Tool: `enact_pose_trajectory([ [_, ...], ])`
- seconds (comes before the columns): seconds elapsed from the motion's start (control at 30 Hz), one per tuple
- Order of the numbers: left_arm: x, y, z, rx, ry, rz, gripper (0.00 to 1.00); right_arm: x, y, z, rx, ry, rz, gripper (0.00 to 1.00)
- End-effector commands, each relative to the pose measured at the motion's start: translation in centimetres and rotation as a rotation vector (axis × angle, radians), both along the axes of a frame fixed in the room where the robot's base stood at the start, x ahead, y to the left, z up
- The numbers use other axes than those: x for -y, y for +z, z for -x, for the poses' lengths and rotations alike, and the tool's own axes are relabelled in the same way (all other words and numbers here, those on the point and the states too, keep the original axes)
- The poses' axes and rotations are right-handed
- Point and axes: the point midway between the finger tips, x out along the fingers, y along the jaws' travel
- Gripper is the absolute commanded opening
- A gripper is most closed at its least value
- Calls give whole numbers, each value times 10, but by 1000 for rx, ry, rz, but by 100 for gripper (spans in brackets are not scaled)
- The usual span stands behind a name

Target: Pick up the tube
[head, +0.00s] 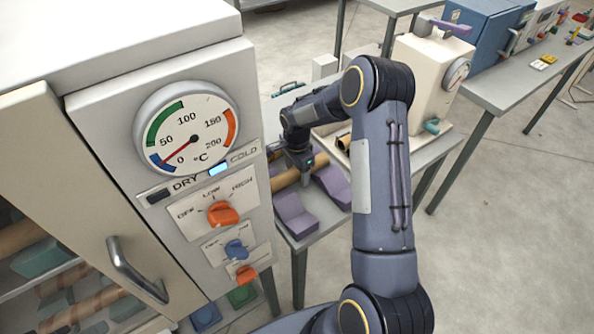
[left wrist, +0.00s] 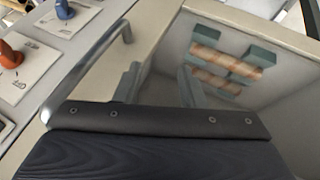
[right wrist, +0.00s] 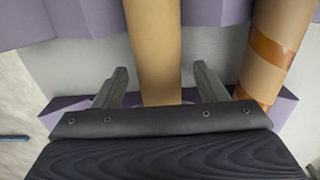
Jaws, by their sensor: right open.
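A plain tan tube (right wrist: 153,45) runs up the right wrist view between the two fingers of my right gripper (right wrist: 160,78). The gripper is open, with a finger on each side of the tube and gaps between. The tube rests across purple cradle blocks. In the head view my right gripper (head: 300,168) is pointed down over the tube (head: 284,181) on a table; the wrist hides part of it. My left gripper (left wrist: 160,72) shows only in its wrist view, fingers apart and empty, in front of an oven door.
A second tube (right wrist: 272,60) with orange bands lies to the right in the right wrist view. Purple blocks (head: 294,216) stand on the table. The oven (head: 250,110) fills the left; its door handle (left wrist: 95,70) is beside my left gripper. A cream machine (head: 425,80) stands behind.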

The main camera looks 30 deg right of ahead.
Motion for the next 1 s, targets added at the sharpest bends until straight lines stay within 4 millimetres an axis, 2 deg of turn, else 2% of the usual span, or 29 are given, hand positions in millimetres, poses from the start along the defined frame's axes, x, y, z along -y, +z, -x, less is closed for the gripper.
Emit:
enact_pose_trajectory([
  [0.23, 0, 0, 0, 0, 0, 0, 36, 0, -2, 0, 1, 0, 0, 66],
  [0.6, 0, 0, 0, 0, 0, 0, 36, 0, -1, 0, 1, 0, 0, 18],
  [0.87, 0, 0, 0, 0, 0, 0, 36, 0, -1, 0, 1, 1, 0, 17],
  [1.0, 0, -2, 0, 0, 0, 0, 36, 0, 7, -1, 3, 1, 2, 17],
])
